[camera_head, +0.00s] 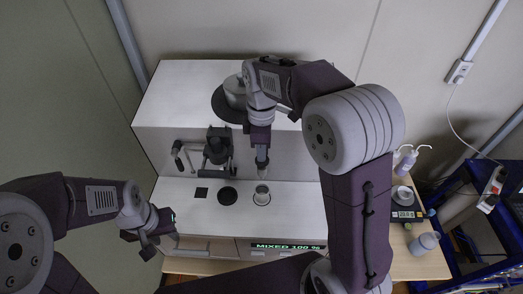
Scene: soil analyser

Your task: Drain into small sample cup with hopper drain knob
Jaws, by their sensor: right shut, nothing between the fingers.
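The soil analyser (160,110) is a white box with a lower front deck. A small cup (262,197), apparently the sample cup, stands upright on the deck in a dark ring. My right gripper (262,173) is shut and empty, pointing down just above and behind the cup near the front face. A hopper drain knob cannot be made out; my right gripper and arm cover part of that face. My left gripper (160,238) is at the deck's left front edge, away from the cup; its finger opening is unclear.
A dark clamp-like fitting with handles (216,150) is on the front face. A round black spot (228,196) and black square (201,192) mark the deck. A display (286,246) reads "MIXED 100 %". Bottles (407,160) and a jar (424,243) stand at right.

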